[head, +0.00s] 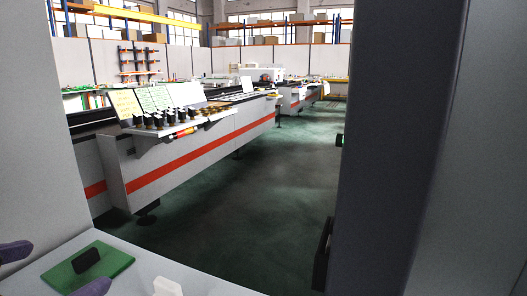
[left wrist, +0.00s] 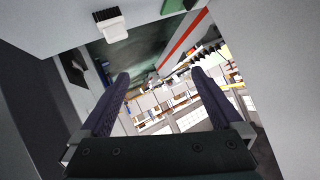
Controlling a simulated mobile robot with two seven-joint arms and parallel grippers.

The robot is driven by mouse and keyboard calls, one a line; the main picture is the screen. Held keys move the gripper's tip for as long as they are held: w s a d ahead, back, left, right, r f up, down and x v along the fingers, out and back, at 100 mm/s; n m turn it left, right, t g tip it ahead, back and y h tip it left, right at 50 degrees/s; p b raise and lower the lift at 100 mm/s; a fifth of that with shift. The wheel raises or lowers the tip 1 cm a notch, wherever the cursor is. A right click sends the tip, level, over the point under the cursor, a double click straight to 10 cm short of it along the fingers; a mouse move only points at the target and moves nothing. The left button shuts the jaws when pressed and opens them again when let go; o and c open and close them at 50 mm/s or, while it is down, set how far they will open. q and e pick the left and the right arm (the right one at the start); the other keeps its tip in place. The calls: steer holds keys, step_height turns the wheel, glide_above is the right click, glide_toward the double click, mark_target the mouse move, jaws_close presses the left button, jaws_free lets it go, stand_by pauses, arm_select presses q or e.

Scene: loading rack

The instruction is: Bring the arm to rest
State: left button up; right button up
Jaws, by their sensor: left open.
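My left gripper (head: 68,266) is at the lower left of the head view, its two purple fingers spread apart. In the left wrist view the gripper (left wrist: 160,74) is open, with nothing between its fingers. A green plate (head: 118,262) with an upright black piece (head: 86,260) lies on a light grey surface by the fingers. I cannot tell whether the fingers touch the plate. A white block (head: 167,287) is to its right, cut by the lower edge; a white block also shows at the top of the left wrist view (left wrist: 111,22). My right gripper is out of view.
A large dark grey upright panel (head: 395,150) fills the right side. A pale grey wall (head: 30,130) stands at the left. Beyond is a long grey workbench (head: 185,150) with a red stripe. The dark green floor (head: 260,210) between is clear.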

arm_select(q)
steer(key=s+d+f+g+h+p, duration=0.1)
steer(key=s+f+g, duration=0.15)
steer(key=s, duration=0.35)
steer(key=s+f+n+g+p, duration=0.1)
steer(key=s+f+g, duration=0.15)
steer(key=s, duration=0.25)
steer(key=s+d+f+g+h+p, duration=0.1)
steer(key=s+f+g, duration=0.1)
steer(key=s+g, duration=0.3)
step_height(320, 180, up, 37)
steer(key=t+p, duration=0.1)
steer(key=p, duration=3.5)
steer(key=shift+a+t+p, duration=0.15)
steer(key=shift+t+p, duration=0.15)
steer(key=shift+t, duration=0.1)
steer(key=shift+c, duration=0.4)
